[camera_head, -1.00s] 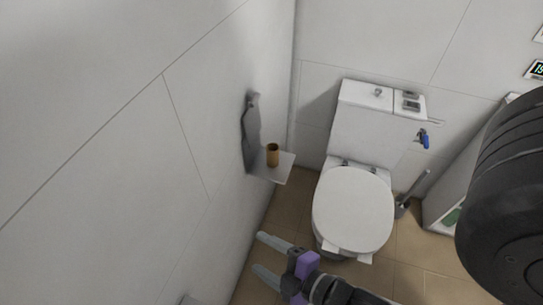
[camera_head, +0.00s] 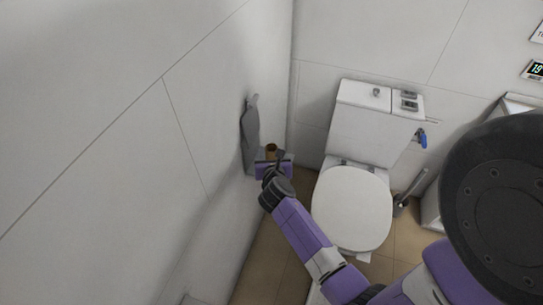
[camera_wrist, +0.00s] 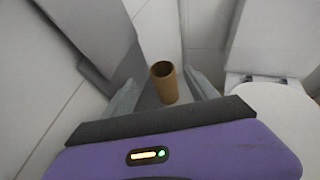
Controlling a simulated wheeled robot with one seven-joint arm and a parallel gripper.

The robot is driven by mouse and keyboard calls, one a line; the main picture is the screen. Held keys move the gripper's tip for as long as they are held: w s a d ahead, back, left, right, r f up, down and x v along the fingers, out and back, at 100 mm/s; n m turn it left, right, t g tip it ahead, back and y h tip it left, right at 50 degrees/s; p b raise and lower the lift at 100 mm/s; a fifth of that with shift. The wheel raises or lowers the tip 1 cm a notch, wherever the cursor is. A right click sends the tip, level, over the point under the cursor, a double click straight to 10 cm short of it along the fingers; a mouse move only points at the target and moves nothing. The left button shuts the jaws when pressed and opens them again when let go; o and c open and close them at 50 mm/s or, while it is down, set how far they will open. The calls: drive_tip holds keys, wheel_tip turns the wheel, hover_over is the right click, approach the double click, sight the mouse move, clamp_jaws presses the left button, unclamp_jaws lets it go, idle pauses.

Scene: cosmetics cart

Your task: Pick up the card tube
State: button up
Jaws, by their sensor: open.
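The card tube (camera_wrist: 166,86) is a short brown hollow cylinder. It stands upright on a small grey-white wall shelf; in the head view only its top part (camera_head: 271,150) shows above my gripper. In the wrist view my gripper (camera_wrist: 163,88) is open, with one grey finger to the left of the tube and one to the right. The tube lies between the fingers or just beyond them, and there is a visible gap on each side. In the head view my gripper's body and wrist hide most of the shelf and the fingertips.
A grey plate (camera_head: 250,135) stands up against the left wall beside the shelf. A white toilet (camera_head: 352,207) with its lid shut is to the right. A toilet brush (camera_head: 403,200) stands further right. The wall is close on the left.

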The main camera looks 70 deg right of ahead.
sight(271, 146)
drive_tip(key=x, duration=0.7)
drive_tip(key=shift+s+f, duration=0.1)
drive_tip(key=shift+s, duration=0.15)
drive_tip(key=c, duration=1.4)
